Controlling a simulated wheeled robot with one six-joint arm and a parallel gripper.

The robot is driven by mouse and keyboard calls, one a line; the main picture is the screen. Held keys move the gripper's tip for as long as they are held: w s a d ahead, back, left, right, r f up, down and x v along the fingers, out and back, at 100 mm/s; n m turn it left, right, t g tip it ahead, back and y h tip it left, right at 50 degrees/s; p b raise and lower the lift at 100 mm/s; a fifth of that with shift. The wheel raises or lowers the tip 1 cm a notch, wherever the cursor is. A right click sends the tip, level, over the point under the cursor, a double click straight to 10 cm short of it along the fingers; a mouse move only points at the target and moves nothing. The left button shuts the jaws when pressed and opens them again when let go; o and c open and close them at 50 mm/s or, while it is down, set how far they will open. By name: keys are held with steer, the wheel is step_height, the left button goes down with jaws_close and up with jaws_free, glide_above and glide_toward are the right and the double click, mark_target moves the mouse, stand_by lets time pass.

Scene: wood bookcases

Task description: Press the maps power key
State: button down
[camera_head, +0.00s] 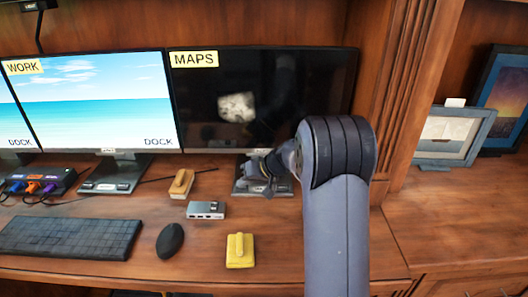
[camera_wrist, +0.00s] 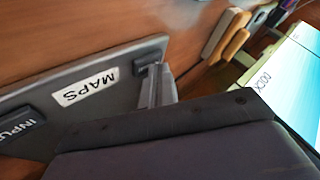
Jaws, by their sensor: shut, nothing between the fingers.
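The MAPS monitor (camera_head: 290,95) has a dark screen with a pale blurry patch on it. Its grey stand base (camera_head: 245,187) is partly hidden behind my gripper (camera_head: 258,168). In the wrist view the grey base (camera_wrist: 105,62) carries a white MAPS label (camera_wrist: 85,87) with a small dark key (camera_wrist: 150,49) beside it. A second key, marked INPUT (camera_wrist: 18,126), sits at the left edge. My gripper's grey fingers (camera_wrist: 157,76) are shut and empty, right by the key at the MAPS label. I cannot tell whether they touch it.
The WORK monitor (camera_head: 100,100) is lit with a beach picture. A wooden block (camera_head: 181,183), grey hub (camera_head: 206,210), yellow block (camera_head: 240,250), mouse (camera_head: 170,241) and keyboard (camera_head: 70,237) lie left of my arm. Picture frames (camera_head: 452,135) stand at right.

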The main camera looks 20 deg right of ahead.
mark_target(245, 189)
steer(key=shift+r, duration=0.45)
steer(key=shift+r+p, duration=1.7)
steer(key=shift+r, duration=1.35)
